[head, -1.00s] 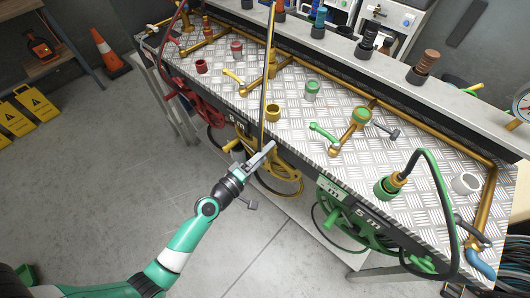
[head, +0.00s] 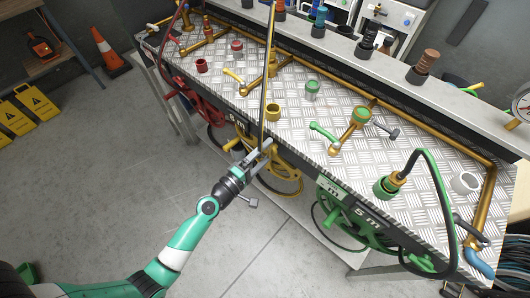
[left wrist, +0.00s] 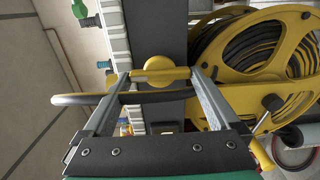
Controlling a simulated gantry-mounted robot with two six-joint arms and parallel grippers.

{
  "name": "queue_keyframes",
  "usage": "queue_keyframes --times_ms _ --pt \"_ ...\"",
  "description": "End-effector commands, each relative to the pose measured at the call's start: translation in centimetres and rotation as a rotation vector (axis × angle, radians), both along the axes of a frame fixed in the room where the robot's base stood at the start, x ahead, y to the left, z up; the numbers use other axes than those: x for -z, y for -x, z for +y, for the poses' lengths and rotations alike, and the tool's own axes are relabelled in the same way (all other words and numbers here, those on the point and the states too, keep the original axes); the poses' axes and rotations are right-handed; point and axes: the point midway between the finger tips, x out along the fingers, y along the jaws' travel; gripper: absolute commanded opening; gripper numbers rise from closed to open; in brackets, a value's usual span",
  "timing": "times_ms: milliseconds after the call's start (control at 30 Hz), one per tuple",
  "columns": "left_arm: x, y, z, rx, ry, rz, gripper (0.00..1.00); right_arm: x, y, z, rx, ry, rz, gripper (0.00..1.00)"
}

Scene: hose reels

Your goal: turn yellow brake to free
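The yellow reel (left wrist: 235,45) with its dark wound hose fills the right of the left wrist view; in the head view it hangs below the table's front edge (head: 283,180). A yellow bar with a round yellow piece (left wrist: 158,66), seemingly the yellow brake, lies across the gap between my left fingertips. My left gripper (left wrist: 160,78) is open, fingers wide apart, right at this bar; whether they touch it I cannot tell. In the head view my left gripper (head: 260,157) is at the yellow reel's upper part and hides some of it. My right gripper is not in view.
A red reel (head: 200,108) is to the left and a green reel (head: 350,225) to the right. The floor (head: 130,180) in front is clear.

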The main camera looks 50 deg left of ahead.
Motion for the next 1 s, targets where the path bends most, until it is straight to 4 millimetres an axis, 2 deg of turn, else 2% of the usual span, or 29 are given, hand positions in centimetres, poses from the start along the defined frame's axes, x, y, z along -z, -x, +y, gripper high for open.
queue_keyframes --times_ms 267,367,467,700,800,1000 --pt "0.0 0.1 0.0 0.000 -0.002 0.001 1.00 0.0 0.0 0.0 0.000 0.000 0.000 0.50" --pt "0.1 0.9 0.0 -0.001 -0.002 0.001 1.00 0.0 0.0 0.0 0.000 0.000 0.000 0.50" --pt "0.2 2.6 -0.2 -0.002 -0.001 0.003 1.00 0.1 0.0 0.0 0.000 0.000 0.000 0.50" --pt "0.4 8.3 -0.7 -0.003 0.000 0.002 1.00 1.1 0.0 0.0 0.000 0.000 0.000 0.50" --pt "0.3 10.1 -0.9 -0.003 0.000 0.002 1.00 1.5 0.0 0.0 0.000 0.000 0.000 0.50" --pt "0.0 11.6 -1.1 0.000 -0.001 0.000 1.00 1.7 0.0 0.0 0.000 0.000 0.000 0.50"
